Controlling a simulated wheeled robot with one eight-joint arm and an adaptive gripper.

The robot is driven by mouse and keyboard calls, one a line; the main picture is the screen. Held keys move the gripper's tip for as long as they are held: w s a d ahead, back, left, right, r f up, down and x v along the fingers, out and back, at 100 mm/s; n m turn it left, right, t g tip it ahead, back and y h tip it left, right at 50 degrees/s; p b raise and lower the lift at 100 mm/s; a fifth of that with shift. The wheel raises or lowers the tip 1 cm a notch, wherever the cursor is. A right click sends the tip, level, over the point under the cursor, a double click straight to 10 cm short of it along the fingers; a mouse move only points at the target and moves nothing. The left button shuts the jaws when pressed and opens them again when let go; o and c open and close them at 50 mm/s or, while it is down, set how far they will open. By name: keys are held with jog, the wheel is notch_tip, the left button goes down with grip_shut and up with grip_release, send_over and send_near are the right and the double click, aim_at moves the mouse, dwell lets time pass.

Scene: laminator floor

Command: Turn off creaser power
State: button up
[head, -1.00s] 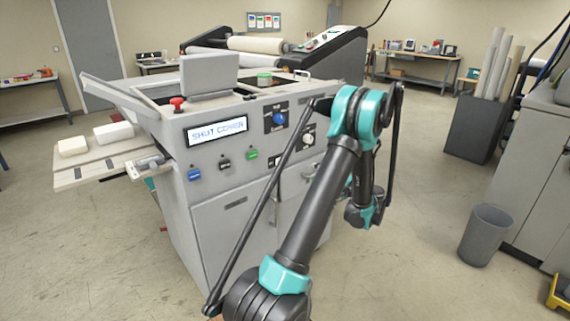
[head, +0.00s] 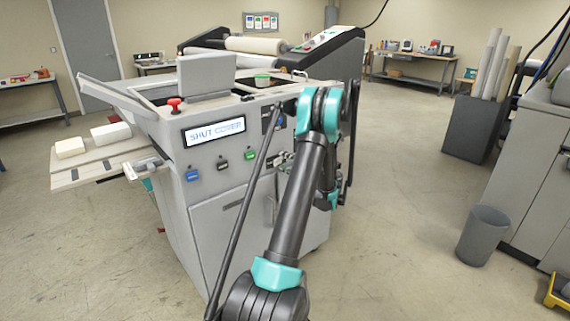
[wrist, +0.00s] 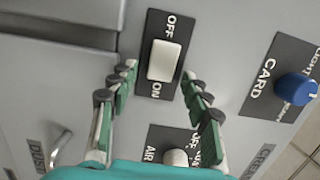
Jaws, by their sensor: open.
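The creaser (head: 225,215) is the grey machine in the head view, and its display (head: 214,131) reads "SHUT COVER". In the wrist view a white rocker switch (wrist: 164,60) sits on a black plate marked OFF and ON. My gripper (wrist: 157,82) is open and empty, with one finger on each side of the switch's lower part. I cannot tell whether the fingers touch the panel, and no name for this switch is readable. In the head view my arm covers much of the panel's right part.
A blue knob (wrist: 295,89) by the word CARD is right of the switch, and a pale knob (wrist: 175,158) marked AIR is below. A red button (head: 174,104) tops the machine's left corner. A grey bin (head: 484,235) stands at right; floor between is clear.

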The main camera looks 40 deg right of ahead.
grip_shut()
jog(key=shift+s+a+m+h, duration=0.1)
jog(key=shift+a+m+h, duration=0.15)
jog(key=shift+m+h, duration=0.45)
jog(key=shift+a+m+h, duration=0.2)
jog(key=shift+m+h, duration=0.2)
jog(key=shift+h, duration=0.6)
jog(key=shift+s+a+m+h, duration=0.15)
jog(key=shift+m+h, duration=0.55)
jog(key=shift+h, duration=0.4)
grip_release()
